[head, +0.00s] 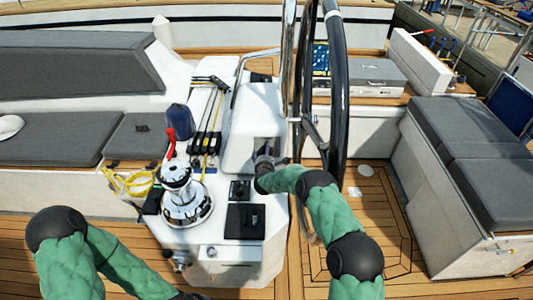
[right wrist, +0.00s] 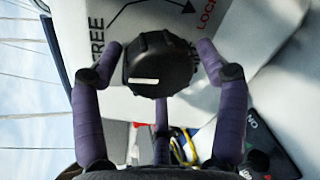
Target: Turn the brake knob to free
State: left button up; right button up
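The brake knob (right wrist: 158,66) is a dark ribbed dial with a white mark, on a white panel lettered FREE (right wrist: 97,40) at left and LOCK (right wrist: 207,14) at upper right. The white mark lies roughly level in the right wrist view. My right gripper (right wrist: 159,48) has its purple fingers spread, one on each side of the knob, and a third finger below it. I cannot tell whether they touch it. In the head view my right gripper (head: 265,160) is at the white pedestal (head: 253,120) and hides the knob.
The black steering wheel (head: 335,90) stands right beside my right arm. A chrome winch (head: 182,195) with a red handle (head: 170,142) is on the left of the console. Grey cushioned seats (head: 465,140) lie at the right, with open teak floor (head: 365,200) between.

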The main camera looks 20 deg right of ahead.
jog(key=shift+d+r, duration=0.1)
jog(key=shift+d, duration=0.15)
jog(key=v, duration=1.2)
jog(key=shift+a, duration=0.1)
dwell(0.4)
